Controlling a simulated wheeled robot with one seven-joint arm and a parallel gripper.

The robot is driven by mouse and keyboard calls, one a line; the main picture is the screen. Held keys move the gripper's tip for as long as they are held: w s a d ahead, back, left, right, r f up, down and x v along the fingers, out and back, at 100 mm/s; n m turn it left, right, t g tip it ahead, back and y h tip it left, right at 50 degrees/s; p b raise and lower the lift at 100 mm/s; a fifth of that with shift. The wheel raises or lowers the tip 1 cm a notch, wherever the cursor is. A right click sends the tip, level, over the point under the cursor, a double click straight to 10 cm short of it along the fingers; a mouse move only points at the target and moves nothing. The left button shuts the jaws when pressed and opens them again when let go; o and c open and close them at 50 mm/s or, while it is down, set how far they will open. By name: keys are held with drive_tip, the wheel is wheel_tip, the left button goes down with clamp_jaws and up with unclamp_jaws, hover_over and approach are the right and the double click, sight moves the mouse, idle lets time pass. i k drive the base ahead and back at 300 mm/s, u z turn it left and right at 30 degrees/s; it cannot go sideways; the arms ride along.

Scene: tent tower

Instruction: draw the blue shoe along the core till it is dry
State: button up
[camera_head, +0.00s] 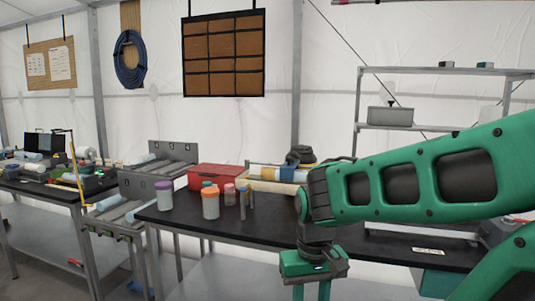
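A pale core (264,172) lies lengthwise on the black table (178,218), behind several jars. A small dark-blue piece (292,159), which may be the blue shoe, sits at the core's right part. It is too small to tell whether it goes around the core or rests on it. Whether the core is wet or dry cannot be seen. My gripper (311,291) hangs in front of the table, nearer to me and lower right of the core. The fingertips reach the bottom edge of the view.
A grey roller rack (152,184) stands left. A shelf unit (440,127) rises behind my arm, which hides much of the table's right side.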

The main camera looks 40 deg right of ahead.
sight(286, 169)
drive_tip(key=z, duration=0.35)
drive_tip(key=i, duration=0.9)
drive_tip(key=z, duration=0.45)
